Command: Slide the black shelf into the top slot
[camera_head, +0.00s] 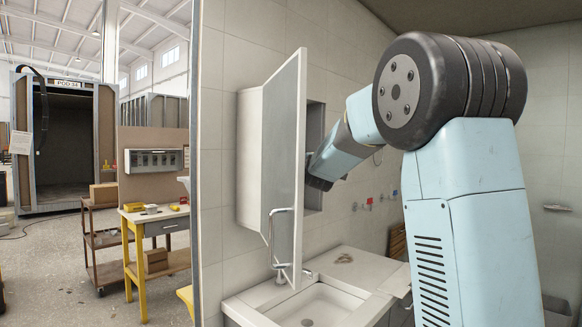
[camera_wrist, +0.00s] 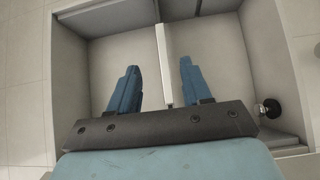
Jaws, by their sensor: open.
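In the head view my gripper (camera_head: 320,182) reaches past the open door into the wall cabinet (camera_head: 251,155); its fingers are hidden there. In the wrist view my gripper (camera_wrist: 159,65) is open, with two blue fingers apart inside the pale cabinet interior (camera_wrist: 215,55). A thin white strip (camera_wrist: 164,60), seen edge-on, stands between the fingers, with gaps on both sides. Dark grey panels (camera_wrist: 110,17) lie at the top of that view. I cannot tell whether one of these is the black shelf; no clearly black shelf or slot shows.
The cabinet door (camera_head: 284,160) stands open at the left of my arm. A black round knob (camera_wrist: 270,107) is near the right side in the wrist view. A sink (camera_head: 310,305) and counter (camera_head: 350,265) lie below. A tiled wall closes the back.

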